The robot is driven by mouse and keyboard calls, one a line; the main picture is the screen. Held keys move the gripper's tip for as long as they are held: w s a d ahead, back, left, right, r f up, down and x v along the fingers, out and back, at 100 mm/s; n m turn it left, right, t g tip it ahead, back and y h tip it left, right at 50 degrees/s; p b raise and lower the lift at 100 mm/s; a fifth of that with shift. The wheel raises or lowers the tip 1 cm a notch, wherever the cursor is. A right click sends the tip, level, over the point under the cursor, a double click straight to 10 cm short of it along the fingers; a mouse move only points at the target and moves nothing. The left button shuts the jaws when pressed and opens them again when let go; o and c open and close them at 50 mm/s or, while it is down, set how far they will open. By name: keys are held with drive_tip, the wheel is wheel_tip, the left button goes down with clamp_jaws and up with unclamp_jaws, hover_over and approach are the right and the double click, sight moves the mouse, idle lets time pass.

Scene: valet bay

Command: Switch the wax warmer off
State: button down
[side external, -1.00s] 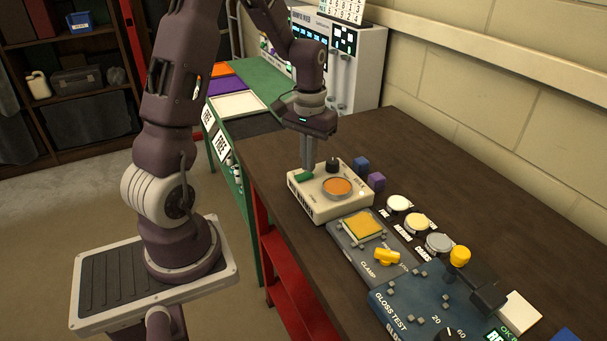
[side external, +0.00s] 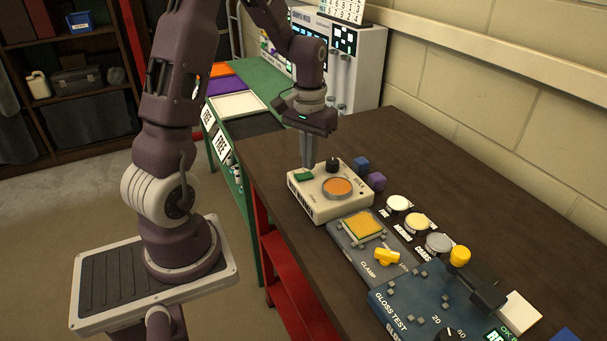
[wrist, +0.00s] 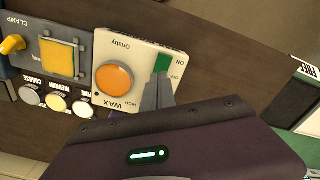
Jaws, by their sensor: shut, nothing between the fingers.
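A clamp unit with a yellow pad (side external: 362,225) stands next to the warmer, then a blue gloss tester (side external: 405,300). Blue (side external: 361,164) and purple (side external: 376,181) cubes lie behind the warmer, near several round tins. The bench towards the wall is clear.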

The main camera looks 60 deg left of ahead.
sight(309, 175)
wheel_tip(309, 175, up, 5)
drive_tip(key=shift+r, duration=0.2)
idle(0.3)
drive_tip(key=s+d+r+m+t, duration=0.2)
drive_tip(key=s+d+r, duration=0.25)
drive_tip(key=d, duration=0.25)
drive_tip(key=s+d+r+m+t, duration=0.2)
drive_tip(key=s+d+r, duration=0.2)
drive_tip(key=d+r, duration=0.25)
drive_tip(key=s+d+m+t, duration=0.1)
drive_tip(key=s+d+m, duration=0.1)
drive_tip(key=s+d, duration=0.3)
drive_tip(key=shift+s+f+t, duration=0.3)
drive_tip(key=shift+s+f, duration=0.05)
drive_tip(key=shift+s, duration=0.85)
